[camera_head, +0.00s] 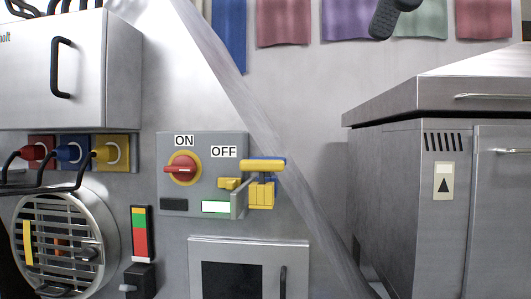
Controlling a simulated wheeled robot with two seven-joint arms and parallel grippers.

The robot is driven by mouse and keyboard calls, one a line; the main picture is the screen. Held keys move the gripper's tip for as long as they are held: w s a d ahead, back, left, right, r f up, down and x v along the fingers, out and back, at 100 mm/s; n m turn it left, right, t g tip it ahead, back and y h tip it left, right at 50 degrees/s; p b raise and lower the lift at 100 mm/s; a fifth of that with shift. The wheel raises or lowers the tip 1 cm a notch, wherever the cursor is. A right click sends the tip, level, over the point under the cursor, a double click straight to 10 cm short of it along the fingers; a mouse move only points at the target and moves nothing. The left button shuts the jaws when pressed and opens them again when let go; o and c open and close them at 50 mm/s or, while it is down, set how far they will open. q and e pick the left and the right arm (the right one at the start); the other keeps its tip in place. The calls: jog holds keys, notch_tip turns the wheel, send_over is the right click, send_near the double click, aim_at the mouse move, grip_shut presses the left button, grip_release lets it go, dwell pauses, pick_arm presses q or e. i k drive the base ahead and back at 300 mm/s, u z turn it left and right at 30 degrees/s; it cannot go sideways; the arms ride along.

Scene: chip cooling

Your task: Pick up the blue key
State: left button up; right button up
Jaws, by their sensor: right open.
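A narrow blue strip (266,158) shows along the top of a yellow bar (262,166) on the grey switch panel. It may be the blue key, but its shape is mostly hidden. A yellow padlock-like block (261,195) hangs just below the bar. My right gripper (388,20) shows only as a dark piece at the top edge, well above and to the right of the panel. It is open and apart from everything on the panel. My left gripper is not in view.
The panel carries a red rotary switch (183,168) with ON and OFF labels. Coloured plugs (72,153) with black cables and a round grille (62,245) are at left. A large metal cabinet (400,200) stands at right. Coloured cloths (350,18) hang behind.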

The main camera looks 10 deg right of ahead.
aim_at(267, 174)
jog(key=i, duration=0.9)
